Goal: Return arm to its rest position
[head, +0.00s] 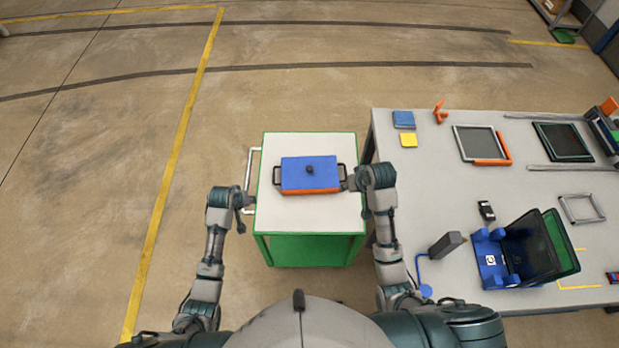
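My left arm comes in from the left, and its gripper (248,200) is at the left edge of the cart, close to the white push handle (252,165) and just left of the box. My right arm comes in from the right, and its gripper (350,184) is beside the box's right black handle. Both grippers are small and dark here, so I cannot tell whether they are open or shut, or whether the right one touches the handle. The box (309,172) has a blue lid with a black knob, an orange lower body and black side handles. It sits on the cart.
The green cart with a white top (285,218) stands in front of me. A grey table (440,190) stands close on its right, holding a blue stand with a dark screen (530,250), frames (478,143) and small parts. The floor left of the cart is clear.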

